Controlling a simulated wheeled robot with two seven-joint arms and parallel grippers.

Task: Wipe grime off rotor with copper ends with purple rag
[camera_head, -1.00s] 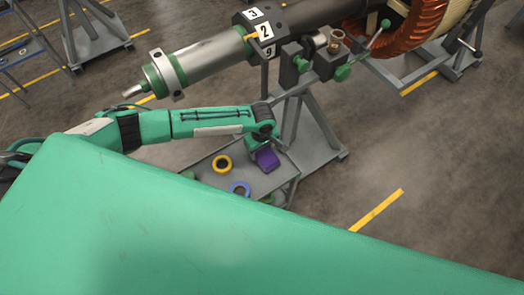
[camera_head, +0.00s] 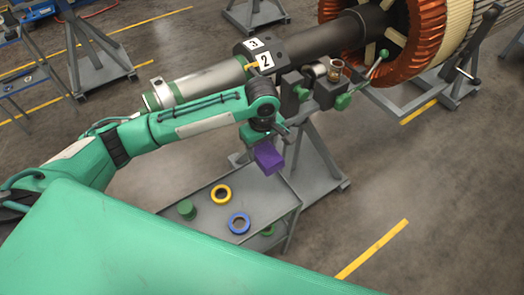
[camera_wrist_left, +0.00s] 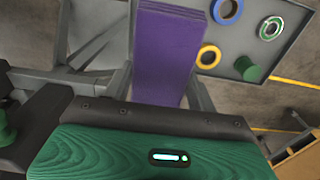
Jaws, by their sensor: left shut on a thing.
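The purple rag (camera_head: 268,157) is a folded block held by my left gripper (camera_head: 256,142), raised above the grey tray table in the head view. It also shows large in the left wrist view (camera_wrist_left: 165,55), sticking out beyond the green gripper body. My left gripper is shut on it. The rotor with copper ends (camera_head: 412,38) lies across the top of the head view, with copper windings at right and a long shaft (camera_head: 300,50) on a stand. The rag is below the shaft and apart from it. My right gripper is not in view.
The grey table (camera_head: 285,205) holds a yellow ring (camera_head: 221,194), a blue ring (camera_head: 239,223) and a green cylinder (camera_head: 187,209). A grey stand (camera_head: 312,160) with green clamp handles (camera_head: 378,57) supports the shaft close to my left gripper. Open floor (camera_head: 440,170) lies at right.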

